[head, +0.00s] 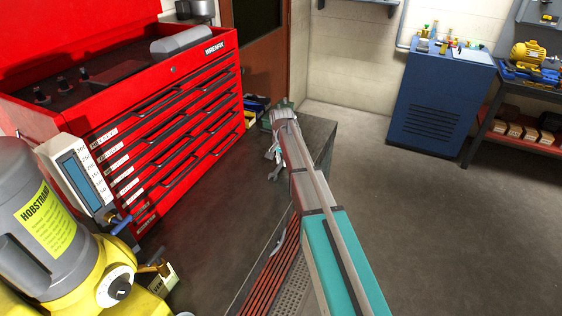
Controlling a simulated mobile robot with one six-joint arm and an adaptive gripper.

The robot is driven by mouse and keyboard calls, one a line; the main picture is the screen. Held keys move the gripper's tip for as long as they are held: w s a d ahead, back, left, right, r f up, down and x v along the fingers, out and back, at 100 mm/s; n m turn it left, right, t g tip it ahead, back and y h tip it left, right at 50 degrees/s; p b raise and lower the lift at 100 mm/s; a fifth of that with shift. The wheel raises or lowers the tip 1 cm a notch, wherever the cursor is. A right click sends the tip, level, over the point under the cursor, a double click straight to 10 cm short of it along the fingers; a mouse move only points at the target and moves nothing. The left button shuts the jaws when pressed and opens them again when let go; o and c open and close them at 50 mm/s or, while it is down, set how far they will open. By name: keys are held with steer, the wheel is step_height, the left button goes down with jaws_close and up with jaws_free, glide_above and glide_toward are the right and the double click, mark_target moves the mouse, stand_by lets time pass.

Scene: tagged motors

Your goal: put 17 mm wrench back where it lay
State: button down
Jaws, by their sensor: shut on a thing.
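My gripper (273,158) is at the far end of my arm, pointing down beside the grey bench top, in front of the red tool chest's right end. It is small in the head view and partly covered by my forearm. It is shut on a thin silvery piece, which I take to be the 17 mm wrench (273,174). Its size marking cannot be read. Whether the wrench touches the surface below cannot be told. No empty place for a wrench can be made out.
The red tool chest (190,125) with labelled drawers stands left of my gripper. A grey bench (318,132) lies partly behind my arm. A yellow-grey machine (50,225) fills the lower left. A blue cabinet (440,100) stands back right. The floor at right is clear.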

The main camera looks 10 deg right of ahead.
steer(key=shift+f, duration=0.1)
steer(key=c, duration=0.5)
jaws_free()
steer(key=shift+c, duration=0.2)
